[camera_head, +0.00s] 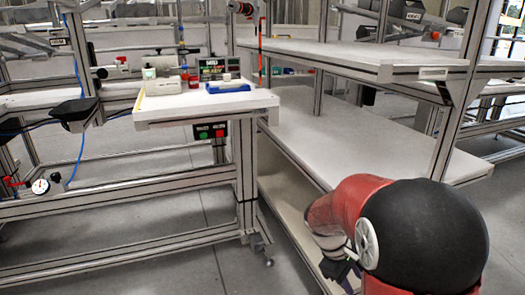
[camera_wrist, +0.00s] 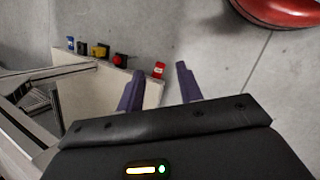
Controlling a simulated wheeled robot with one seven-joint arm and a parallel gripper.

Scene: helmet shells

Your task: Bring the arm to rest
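My gripper (camera_wrist: 160,80) shows in the wrist view with its two dark purple fingers spread apart. Nothing is between the fingertips; a small red item (camera_wrist: 158,70) appears behind them on a pale panel. The gripper points down toward the grey floor. In the head view my red and black arm is folded at the lower right, and it hides most of the gripper. No helmet shell can be clearly made out in either view.
A workbench (camera_head: 205,108) with a blue tray (camera_head: 228,86) stands at the left. A white two-level shelf (camera_head: 345,130) stands beside and behind my arm. In the wrist view, a pale panel (camera_wrist: 150,95) with small coloured items lies near the fingers. Grey floor (camera_head: 215,265) is open between.

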